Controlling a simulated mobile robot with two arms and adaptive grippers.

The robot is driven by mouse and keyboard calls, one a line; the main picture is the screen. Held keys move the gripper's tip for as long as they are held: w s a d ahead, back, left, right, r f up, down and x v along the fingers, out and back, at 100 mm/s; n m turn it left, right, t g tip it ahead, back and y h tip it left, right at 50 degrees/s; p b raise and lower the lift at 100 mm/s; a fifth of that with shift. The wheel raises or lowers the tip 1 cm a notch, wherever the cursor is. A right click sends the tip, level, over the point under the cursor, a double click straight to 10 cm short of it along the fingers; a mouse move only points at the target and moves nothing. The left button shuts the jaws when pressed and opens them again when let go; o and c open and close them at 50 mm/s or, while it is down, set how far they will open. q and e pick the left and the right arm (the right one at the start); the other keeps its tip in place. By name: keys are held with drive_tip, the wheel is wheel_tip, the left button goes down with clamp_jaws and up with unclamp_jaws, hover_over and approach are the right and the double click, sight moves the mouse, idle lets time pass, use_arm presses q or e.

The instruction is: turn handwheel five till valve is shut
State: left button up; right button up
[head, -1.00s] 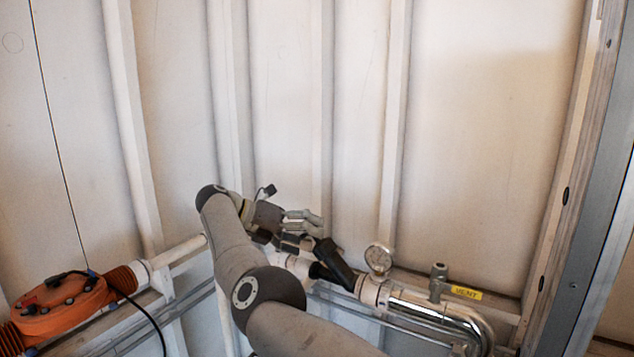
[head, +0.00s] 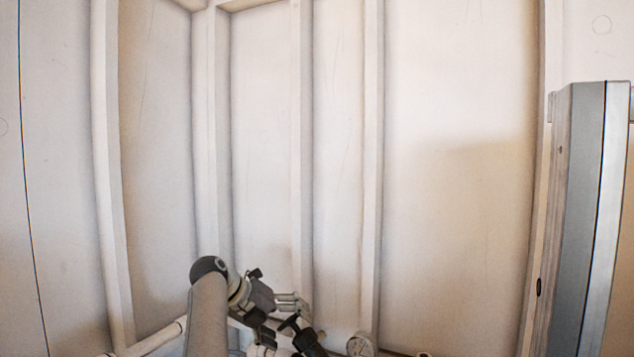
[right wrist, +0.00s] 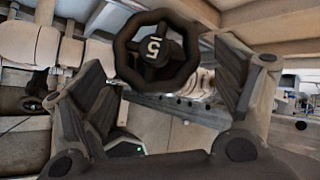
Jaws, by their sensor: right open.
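Handwheel five (right wrist: 157,52) is a dark round wheel with a white 5 on its hub, shown upside down in the right wrist view. My right gripper (right wrist: 166,72) is open, with one finger on each side of the wheel in that picture. I see no clear grip on the rim, and I cannot tell whether a finger touches it. In the head view my right gripper (head: 290,308) is low in the picture, beside a dark valve part (head: 307,341) cut by the bottom edge. The valve's position cannot be read. My left gripper is not in view.
A round gauge (head: 360,345) stands just right of the valve part. A pale pipe (head: 152,340) runs at lower left. A white ribbed wall (head: 450,180) fills the background, with a grey upright frame (head: 578,220) at right.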

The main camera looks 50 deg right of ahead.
drive_tip(key=n+y+p, duration=0.1)
drive_tip(key=n+p, duration=0.1)
drive_tip(key=p, duration=0.1)
drive_tip(key=d+r+n+t+y+p, duration=0.1)
drive_tip(key=n+p, duration=0.1)
drive_tip(key=n+t+y+p, duration=0.1)
drive_tip(key=n+y+p, duration=0.1)
drive_tip(key=p, duration=0.1)
drive_tip(key=shift+s+d+r+p, duration=0.15)
drive_tip(key=shift+s+r+p, duration=0.15)
drive_tip(key=shift+s, duration=0.05)
drive_tip(key=shift+b+v, duration=0.9)
drive_tip(key=shift+b, duration=0.05)
drive_tip(key=s+b+v, duration=0.1)
drive_tip(key=b+v, duration=0.2)
drive_tip(key=v, duration=0.6)
wheel_tip(320, 180, up, 8)
drive_tip(key=m+g+h, duration=0.3)
drive_tip(key=h, duration=0.1)
hover_over(289, 318)
drive_tip(key=s, duration=0.4)
drive_tip(key=s+a+r+m+g+h, duration=0.1)
drive_tip(key=s+r+m+g+h, duration=0.2)
drive_tip(key=r, duration=0.9)
drive_tip(key=s+m+g+b, duration=0.1)
drive_tip(key=s+m, duration=0.1)
drive_tip(key=s, duration=0.1)
drive_tip(key=shift+a+r+g+h, duration=0.25)
drive_tip(key=shift+a+g+h, duration=0.05)
drive_tip(key=shift+h, duration=0.1)
